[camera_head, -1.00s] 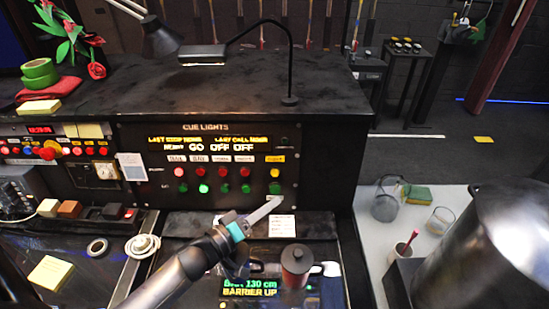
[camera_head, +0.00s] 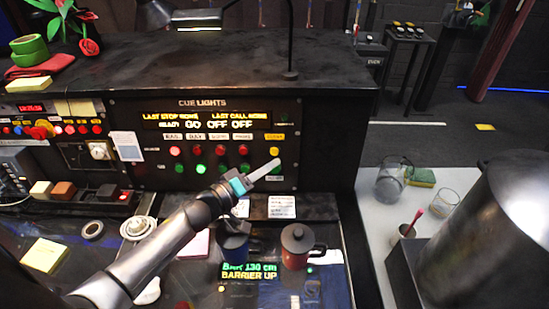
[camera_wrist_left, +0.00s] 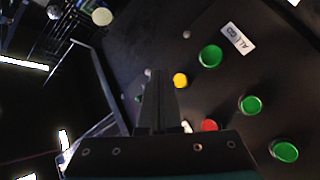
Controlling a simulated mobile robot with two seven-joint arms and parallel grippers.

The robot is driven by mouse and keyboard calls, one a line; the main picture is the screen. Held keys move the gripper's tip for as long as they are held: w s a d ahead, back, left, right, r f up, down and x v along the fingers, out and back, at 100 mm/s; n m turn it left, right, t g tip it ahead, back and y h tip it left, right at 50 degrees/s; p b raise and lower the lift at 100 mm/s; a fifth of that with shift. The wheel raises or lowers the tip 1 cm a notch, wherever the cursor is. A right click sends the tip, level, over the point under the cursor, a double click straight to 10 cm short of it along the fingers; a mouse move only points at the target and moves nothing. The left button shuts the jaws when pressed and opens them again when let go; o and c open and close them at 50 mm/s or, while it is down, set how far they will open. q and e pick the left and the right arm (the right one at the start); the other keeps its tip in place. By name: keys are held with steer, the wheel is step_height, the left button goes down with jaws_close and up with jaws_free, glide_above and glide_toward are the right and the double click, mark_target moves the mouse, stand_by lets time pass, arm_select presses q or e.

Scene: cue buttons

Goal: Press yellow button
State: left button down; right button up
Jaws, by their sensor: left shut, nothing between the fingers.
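The yellow button (camera_head: 274,151) is at the right end of the upper row on the black cue lights panel (camera_head: 150,180). It also shows in the left wrist view (camera_wrist_left: 180,80), with a green button (camera_wrist_left: 210,56) above and right of it. My left gripper (camera_head: 277,163) is shut and empty. Its tip points up at the panel, just below the yellow button in the head view and partly over the green button below it. In the left wrist view the shut fingers (camera_wrist_left: 155,76) end just left of the yellow button. Contact cannot be told. My right gripper is not in view.
Red buttons (camera_head: 223,149) and green ones (camera_head: 200,168) sit close by on the left. A dark red mug (camera_head: 297,245) and blue mug (camera_head: 233,241) stand below the arm. A large metal cylinder (camera_head: 490,230) and white table (camera_head: 375,225) are at right.

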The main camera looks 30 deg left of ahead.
mark_target(275, 151)
arm_select(q)
steer(key=shift+w+a+f, duration=0.1)
steer(key=shift+w+a, duration=0.2)
steer(key=shift+w, duration=0.25)
steer(key=shift+w+a+f, duration=0.1)
steer(key=shift+w+a, duration=0.15)
steer(key=shift+w, duration=0.25)
steer(key=shift+w, duration=0.1)
stand_by(1.3)
steer(key=shift+w+a, duration=0.15)
steer(key=shift+w, duration=0.15)
steer(key=shift+w+a, duration=0.2)
steer(key=shift+w, duration=0.15)
stand_by(0.6)
steer(key=shift+s+d+p, duration=0.4)
steer(key=shift+s+p, duration=0.15)
steer(key=shift+s, duration=0.2)
